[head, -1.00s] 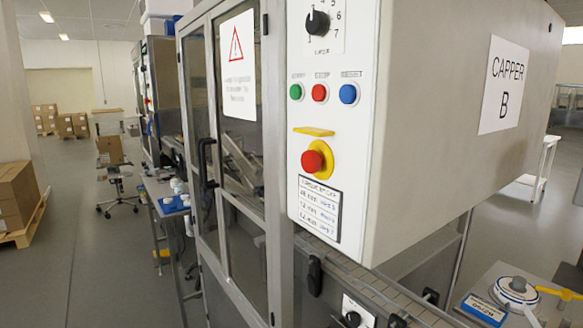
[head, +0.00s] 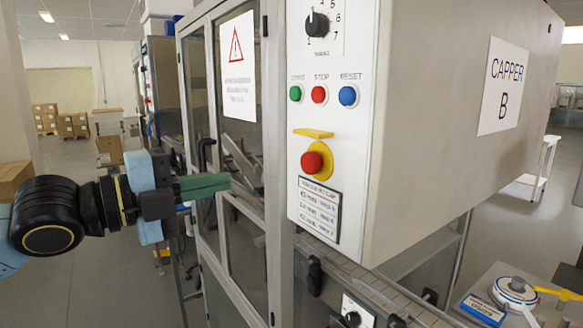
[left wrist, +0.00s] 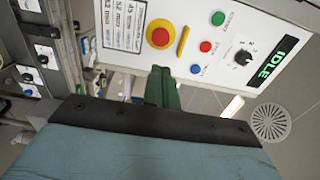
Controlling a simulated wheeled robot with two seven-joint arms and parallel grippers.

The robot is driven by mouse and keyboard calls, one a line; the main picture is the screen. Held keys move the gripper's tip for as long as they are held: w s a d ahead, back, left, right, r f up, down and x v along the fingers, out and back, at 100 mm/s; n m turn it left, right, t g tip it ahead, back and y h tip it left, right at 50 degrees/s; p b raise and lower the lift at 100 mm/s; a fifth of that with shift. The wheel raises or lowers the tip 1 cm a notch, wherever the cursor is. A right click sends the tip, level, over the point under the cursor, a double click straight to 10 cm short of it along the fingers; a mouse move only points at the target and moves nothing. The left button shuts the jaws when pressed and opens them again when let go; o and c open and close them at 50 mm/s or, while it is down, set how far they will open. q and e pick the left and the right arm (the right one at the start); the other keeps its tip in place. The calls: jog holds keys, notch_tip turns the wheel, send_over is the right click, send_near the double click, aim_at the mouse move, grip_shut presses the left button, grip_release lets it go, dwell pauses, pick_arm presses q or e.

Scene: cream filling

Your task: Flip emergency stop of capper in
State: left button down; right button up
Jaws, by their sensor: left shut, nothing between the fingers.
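The emergency stop (head: 311,162) is a red mushroom button on a yellow round base, on the white front panel of the capper (head: 460,130), labelled "CAPPER B". A yellow flap (head: 314,132) sticks out just above it. The emergency stop also shows in the left wrist view (left wrist: 159,37), near the top. My left gripper (head: 222,181) has green fingers, is shut and empty, and points right toward the panel. It is left of the button and slightly lower in the head view, apart from it. Its fingers also show in the left wrist view (left wrist: 162,72). My right gripper is not in view.
Green, red (head: 319,94) and blue buttons sit above the flap, with a black dial (head: 317,24) higher up. The glass door (head: 240,150) has a black handle behind my gripper. A conveyor (head: 350,275) runs below the panel. A lit display (left wrist: 274,62) reads "IDLE".

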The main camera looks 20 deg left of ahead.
pick_arm(q)
jog(key=p, duration=0.4)
send_near(307, 164)
jog(key=x, duration=0.5)
jog(key=shift+w, duration=0.1)
jog(key=shift+x, duration=0.85)
